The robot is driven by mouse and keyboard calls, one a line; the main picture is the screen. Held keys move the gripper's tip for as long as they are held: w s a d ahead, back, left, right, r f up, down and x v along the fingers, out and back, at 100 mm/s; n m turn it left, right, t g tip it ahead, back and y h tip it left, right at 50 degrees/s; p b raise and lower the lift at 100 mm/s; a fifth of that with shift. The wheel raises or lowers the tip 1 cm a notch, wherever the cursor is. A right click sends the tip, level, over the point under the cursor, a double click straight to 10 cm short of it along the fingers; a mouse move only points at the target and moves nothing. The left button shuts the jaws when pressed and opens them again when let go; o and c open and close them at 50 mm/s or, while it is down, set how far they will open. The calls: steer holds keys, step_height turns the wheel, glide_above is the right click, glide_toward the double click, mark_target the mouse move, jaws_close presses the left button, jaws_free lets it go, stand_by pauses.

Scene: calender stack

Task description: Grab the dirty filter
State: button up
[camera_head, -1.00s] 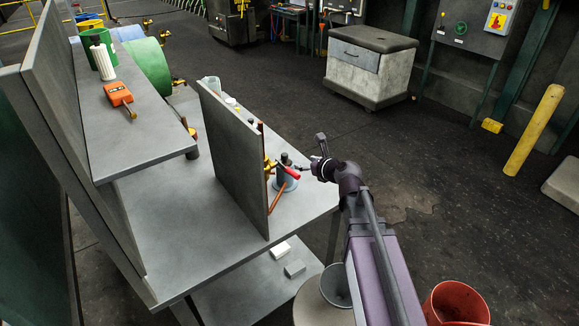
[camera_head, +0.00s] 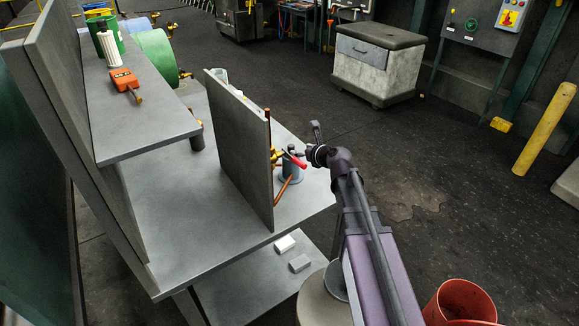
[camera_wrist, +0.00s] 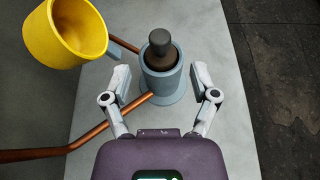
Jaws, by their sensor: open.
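In the wrist view a dark brown-black cylinder with a rounded grey knob, likely the dirty filter (camera_wrist: 160,46), stands upright in a blue-grey round housing (camera_wrist: 160,85). My gripper (camera_wrist: 161,80) is open and empty, with one finger on each side of the housing; I cannot tell whether they touch it. A white ridged cylinder, perhaps a clean filter (camera_head: 108,46), stands on the upper shelf.
A yellow cup-like part (camera_wrist: 65,35) and a copper pipe (camera_wrist: 70,146) are close to my left finger. An upright grey panel (camera_head: 238,150) stands left of the housing. An orange meter (camera_head: 124,80) lies on the shelf.

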mark_target(293, 148)
steer(key=shift+x, duration=0.9)
steer(key=shift+b+x, duration=1.2)
steer(key=shift+x, duration=1.4)
steer(key=shift+s, duration=0.1)
jaws_close()
